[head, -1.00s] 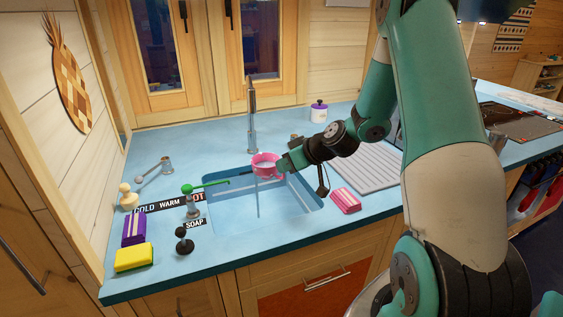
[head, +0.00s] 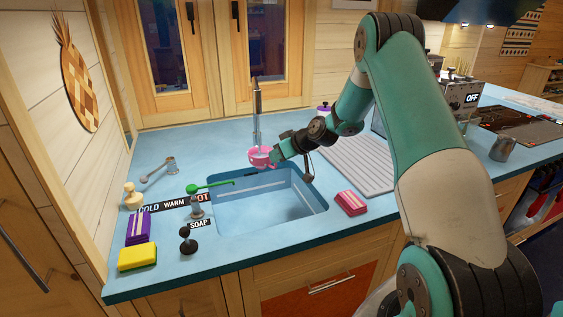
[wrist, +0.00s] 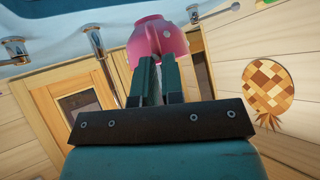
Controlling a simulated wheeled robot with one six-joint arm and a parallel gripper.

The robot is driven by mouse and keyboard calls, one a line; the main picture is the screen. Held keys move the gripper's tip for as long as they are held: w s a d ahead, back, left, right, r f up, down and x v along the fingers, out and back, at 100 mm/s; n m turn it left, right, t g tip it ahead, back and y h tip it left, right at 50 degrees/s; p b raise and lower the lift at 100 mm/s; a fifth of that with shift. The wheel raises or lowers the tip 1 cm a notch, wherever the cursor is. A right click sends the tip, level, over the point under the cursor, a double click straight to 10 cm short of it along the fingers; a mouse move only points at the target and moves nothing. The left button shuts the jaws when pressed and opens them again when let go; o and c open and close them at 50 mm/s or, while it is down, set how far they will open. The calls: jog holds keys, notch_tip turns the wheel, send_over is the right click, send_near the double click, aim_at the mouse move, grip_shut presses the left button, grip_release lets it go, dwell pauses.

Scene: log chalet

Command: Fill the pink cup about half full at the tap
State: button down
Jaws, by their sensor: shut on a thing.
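The pink cup (head: 259,157) is at the back edge of the sink, right by the metal tap (head: 257,112). My gripper (head: 274,155) is shut on the cup from its right side. In the wrist view, which is upside down, the fingers (wrist: 160,75) meet the pink cup (wrist: 155,38). The cup looks about upright. The head view shows a pale area in its mouth; the water level cannot be told. The green lever (head: 212,186) at the sink's left lies beside the COLD, WARM and HOT label strip (head: 174,203).
The sink (head: 285,205) lies open below. A pink sponge (head: 350,202) is to its right, with a ribbed drainboard (head: 358,165) behind. A black soap pump (head: 188,240), a yellow sponge (head: 137,257) and a purple sponge (head: 138,228) stand at left.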

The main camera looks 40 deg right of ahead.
jog(key=shift+w+d, duration=0.2)
jog(key=shift+w, duration=0.55)
jog(key=s+d+b, duration=0.1)
jog(key=s+b, duration=0.1)
jog(key=s, duration=0.5)
jog(key=shift+d, duration=0.3)
jog(key=shift+s, duration=0.2)
jog(key=s+a+r, duration=0.2)
jog(key=s+r, duration=0.1)
jog(key=s, duration=0.4)
jog(key=shift+s+a+b, duration=0.15)
jog(key=shift+s+b, duration=0.1)
jog(key=shift+b, duration=0.15)
